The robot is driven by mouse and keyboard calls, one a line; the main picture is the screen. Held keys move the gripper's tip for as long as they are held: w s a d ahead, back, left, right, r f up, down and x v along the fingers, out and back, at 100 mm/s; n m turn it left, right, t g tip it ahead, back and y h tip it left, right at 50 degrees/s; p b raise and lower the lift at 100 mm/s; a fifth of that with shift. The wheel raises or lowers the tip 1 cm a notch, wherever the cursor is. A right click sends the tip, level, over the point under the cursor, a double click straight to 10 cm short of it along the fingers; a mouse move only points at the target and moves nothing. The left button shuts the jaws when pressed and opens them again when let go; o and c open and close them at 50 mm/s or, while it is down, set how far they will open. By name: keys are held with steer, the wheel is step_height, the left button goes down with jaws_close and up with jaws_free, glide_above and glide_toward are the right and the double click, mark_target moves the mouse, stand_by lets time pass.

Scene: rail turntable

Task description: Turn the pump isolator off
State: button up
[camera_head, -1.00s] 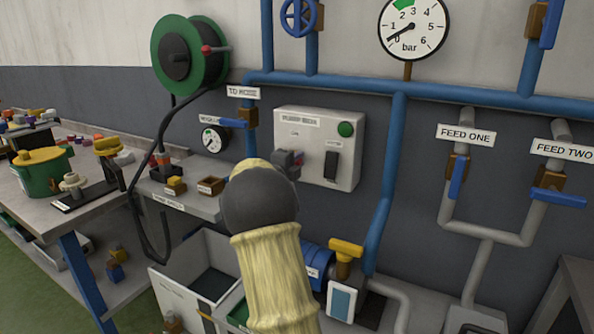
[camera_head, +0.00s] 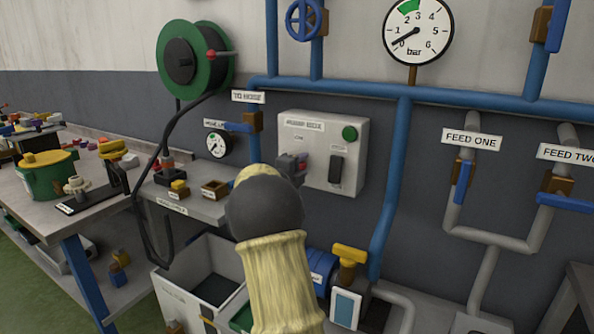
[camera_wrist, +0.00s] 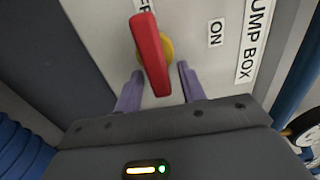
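The isolator is a red handle (camera_wrist: 151,55) on a yellow disc (camera_wrist: 169,50), on the face of the pale grey pump box (camera_head: 321,150). In the wrist view an "ON" label (camera_wrist: 215,32) lies to the right of the handle, and the handle lies crosswise to that direction, its far end towards a cut-off label. My gripper (camera_wrist: 160,72) is open, its two purple fingers on either side of the handle's near end, with a visible gap on both sides. In the head view my gripper (camera_head: 293,165) and arm mostly hide the isolator.
The box also carries a green button (camera_head: 349,133) and a black switch (camera_head: 335,168). A blue pipe (camera_head: 392,190) runs down to its right. A small gauge (camera_head: 217,144) and a shelf (camera_head: 205,207) are to the left. A yellow-handled valve (camera_head: 350,254) is below.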

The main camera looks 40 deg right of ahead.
steer(key=v, duration=1.7)
steer(key=shift+a, duration=0.2)
steer(key=shift+s+f, duration=0.1)
